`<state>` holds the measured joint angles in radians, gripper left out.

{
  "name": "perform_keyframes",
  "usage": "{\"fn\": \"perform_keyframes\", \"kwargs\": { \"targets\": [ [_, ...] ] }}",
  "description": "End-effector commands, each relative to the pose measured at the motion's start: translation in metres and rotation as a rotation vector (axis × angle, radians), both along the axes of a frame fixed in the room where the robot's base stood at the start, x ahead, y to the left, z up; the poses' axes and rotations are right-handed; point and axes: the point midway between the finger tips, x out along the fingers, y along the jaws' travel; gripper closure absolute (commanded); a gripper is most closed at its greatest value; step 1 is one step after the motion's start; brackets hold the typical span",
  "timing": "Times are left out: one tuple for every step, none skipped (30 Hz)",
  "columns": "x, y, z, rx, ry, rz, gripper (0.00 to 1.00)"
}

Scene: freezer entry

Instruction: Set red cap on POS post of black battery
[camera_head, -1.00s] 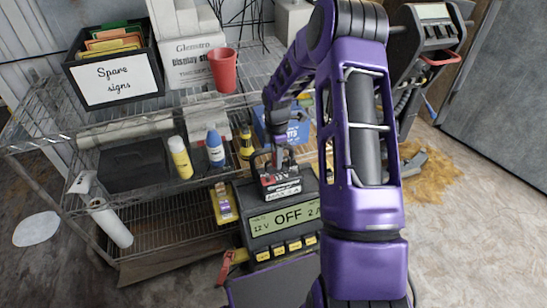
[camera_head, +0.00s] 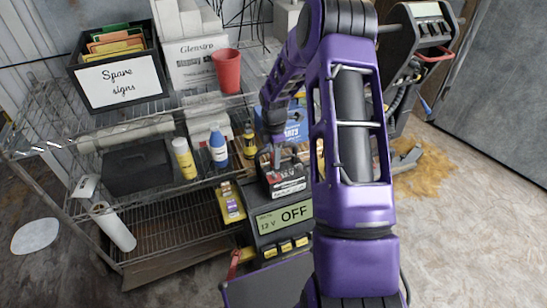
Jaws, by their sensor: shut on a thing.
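The black battery (camera_head: 288,184) stands upright on top of a dark charger (camera_head: 270,222) whose display reads 12 V OFF. It has a label with red on its front. My gripper (camera_head: 276,162) points down at the battery's top, toward its left side. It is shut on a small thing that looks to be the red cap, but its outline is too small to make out. I cannot tell whether it touches a post. The POS post is not clear, and my purple arm covers the area to the right of the battery.
A yellow bottle (camera_head: 184,158), a blue bottle (camera_head: 218,148) and a black-and-yellow bottle (camera_head: 249,140) stand left of the battery. A red cup (camera_head: 227,70) and a spare-signs box (camera_head: 121,82) are on the upper shelf. A blue box (camera_head: 296,124) is behind.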

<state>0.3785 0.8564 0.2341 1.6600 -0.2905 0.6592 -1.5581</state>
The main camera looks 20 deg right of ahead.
Motion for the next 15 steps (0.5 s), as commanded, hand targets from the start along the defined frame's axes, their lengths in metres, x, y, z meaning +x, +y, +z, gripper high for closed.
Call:
{"fn": "perform_keyframes", "kwargs": {
  "targets": [
    [0.000, 0.000, 0.000, 0.000, 0.000, 0.000, 1.00],
    [0.000, 0.000, 0.000, 0.000, 0.000, 0.000, 1.00],
    [0.000, 0.000, 0.000, 0.000, 0.000, 0.000, 1.00],
    [0.000, 0.000, 0.000, 0.000, 0.000, 0.000, 1.00],
    [0.000, 0.000, 0.000, 0.000, 0.000, 0.000, 1.00],
    [0.000, 0.000, 0.000, 0.000, 0.000, 0.000, 1.00],
    [0.000, 0.000, 0.000, 0.001, 0.000, 0.000, 1.00],
    [0.000, 0.000, -0.001, 0.001, 0.000, 0.000, 1.00],
    [0.000, 0.000, -0.002, 0.001, 0.000, 0.000, 1.00],
    [0.000, 0.000, -0.003, 0.001, 0.000, 0.001, 1.00],
    [0.000, 0.000, -0.005, 0.000, 0.000, 0.001, 1.00],
    [0.000, 0.000, -0.007, 0.000, 0.000, 0.001, 1.00],
    [0.000, 0.000, -0.009, 0.000, 0.000, 0.001, 1.00],
    [0.000, 0.000, -0.011, 0.000, 0.000, 0.001, 1.00],
    [0.000, 0.000, -0.014, 0.000, 0.000, 0.001, 1.00]
  ]
}}
